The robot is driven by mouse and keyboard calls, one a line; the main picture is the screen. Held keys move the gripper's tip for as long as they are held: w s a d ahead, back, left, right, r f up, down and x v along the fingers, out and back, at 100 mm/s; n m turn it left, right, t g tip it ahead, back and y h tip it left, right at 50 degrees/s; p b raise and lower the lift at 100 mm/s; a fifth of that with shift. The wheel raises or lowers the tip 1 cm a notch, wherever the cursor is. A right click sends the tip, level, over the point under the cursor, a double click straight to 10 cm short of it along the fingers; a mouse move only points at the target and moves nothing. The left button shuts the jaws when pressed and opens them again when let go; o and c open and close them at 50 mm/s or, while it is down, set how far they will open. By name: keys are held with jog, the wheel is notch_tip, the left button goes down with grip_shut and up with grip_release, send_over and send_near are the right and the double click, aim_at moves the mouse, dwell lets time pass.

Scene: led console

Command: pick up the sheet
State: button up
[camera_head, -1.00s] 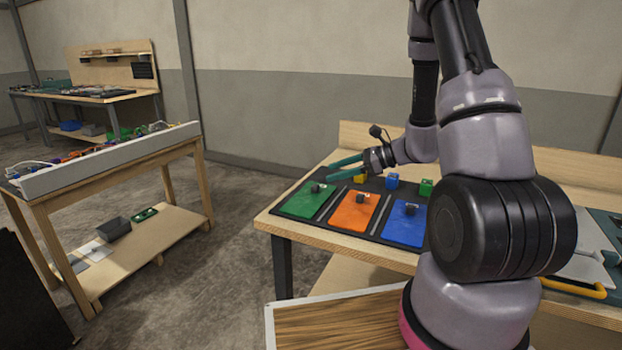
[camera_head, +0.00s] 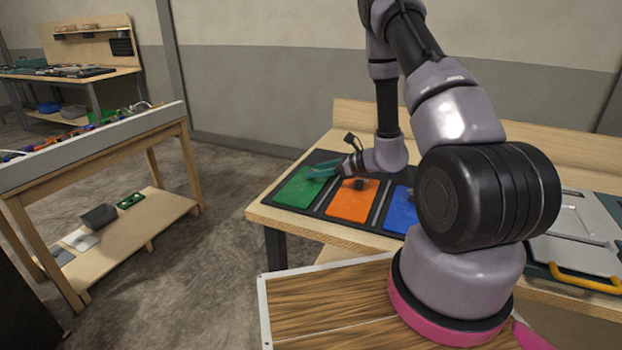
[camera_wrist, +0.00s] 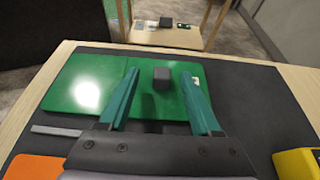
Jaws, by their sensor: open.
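A flat green sheet (camera_head: 301,187) with a small dark block-like knob (camera_wrist: 161,78) on it lies on a black mat (camera_wrist: 255,115) on the workbench. My gripper (camera_head: 316,173) is over the green sheet; its teal fingers are open. In the wrist view, my gripper (camera_wrist: 160,82) has one finger on each side of the knob, with a gap to both. I cannot tell how high the fingertips are above the sheet. The sheet's near part is hidden by my gripper in the wrist view.
An orange sheet (camera_head: 353,201) and a blue sheet (camera_head: 401,211) lie to the right on the mat. A yellow block (camera_wrist: 298,163) stands near the mat's edge. A grey case with a yellow handle (camera_head: 585,279) is at the right. Another table (camera_head: 100,150) stands at the left.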

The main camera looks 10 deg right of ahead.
aim_at(309, 170)
jog(key=x, duration=0.4)
jog(key=shift+w+d+f, duration=0.1)
jog(key=shift+d+f, duration=0.05)
jog(key=shift+d, duration=0.05)
grip_shut()
